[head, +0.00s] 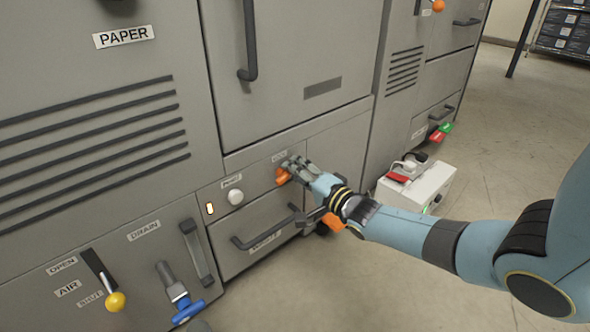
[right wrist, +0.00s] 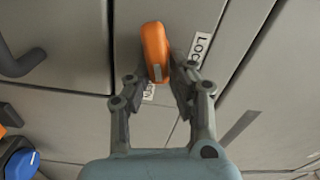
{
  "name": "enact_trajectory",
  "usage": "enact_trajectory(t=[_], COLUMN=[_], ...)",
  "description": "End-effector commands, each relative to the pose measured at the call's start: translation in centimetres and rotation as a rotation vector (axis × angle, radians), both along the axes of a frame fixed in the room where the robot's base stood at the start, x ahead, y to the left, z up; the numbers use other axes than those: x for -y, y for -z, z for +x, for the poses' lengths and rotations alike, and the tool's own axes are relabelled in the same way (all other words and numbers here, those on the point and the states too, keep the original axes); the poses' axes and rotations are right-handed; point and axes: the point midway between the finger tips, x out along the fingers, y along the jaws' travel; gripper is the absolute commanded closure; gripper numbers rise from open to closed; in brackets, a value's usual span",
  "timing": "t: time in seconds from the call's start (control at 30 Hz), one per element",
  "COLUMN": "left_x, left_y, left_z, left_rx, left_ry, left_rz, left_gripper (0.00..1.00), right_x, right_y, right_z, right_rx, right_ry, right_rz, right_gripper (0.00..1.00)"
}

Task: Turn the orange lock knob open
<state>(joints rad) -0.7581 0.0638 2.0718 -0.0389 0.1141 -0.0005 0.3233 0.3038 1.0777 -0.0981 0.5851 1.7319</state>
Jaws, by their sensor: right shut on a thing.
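The orange lock knob (head: 282,176) is on the grey machine's front panel, right of a white round knob. In the right wrist view the orange knob (right wrist: 155,52) is an elongated handle with a pale mark at its lower end. A label reading LOCK (right wrist: 199,46) is beside it, and another label is partly hidden by the fingers. My right gripper (head: 290,168) reaches in from the right and is shut on the orange knob. In the right wrist view its fingers (right wrist: 160,75) sit on both sides of the knob's lower end. My left gripper is not in view.
A dark drawer handle (head: 268,236) is below the knob. The white knob (head: 236,197) is to its left. A yellow-tipped AIR lever (head: 115,301) and a blue valve handle (head: 188,311) are lower left. A white box (head: 428,186) stands on the floor at right.

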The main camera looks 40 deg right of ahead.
Motion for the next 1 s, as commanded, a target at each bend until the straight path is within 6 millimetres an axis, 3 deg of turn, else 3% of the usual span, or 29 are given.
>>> enact_trajectory(t=[0.03,0.23,0.6,1.0], left_x=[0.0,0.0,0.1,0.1], left_y=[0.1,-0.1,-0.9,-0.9], left_z=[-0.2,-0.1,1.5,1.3], left_rx=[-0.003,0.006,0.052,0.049], left_ry=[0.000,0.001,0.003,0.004], left_rz=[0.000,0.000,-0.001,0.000], left_gripper=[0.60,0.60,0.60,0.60], right_x=[0.3,0.3,0.2,0.1], right_y=[0.8,1.0,1.3,1.5], right_z=[-0.3,-0.4,-0.5,-0.6], right_rx=[-0.020,-0.027,-0.035,-0.038], right_ry=[0.006,0.006,0.005,0.004], right_rz=[0.022,0.105,0.184,0.216], right_gripper=[1.00,1.00,1.00,1.00])
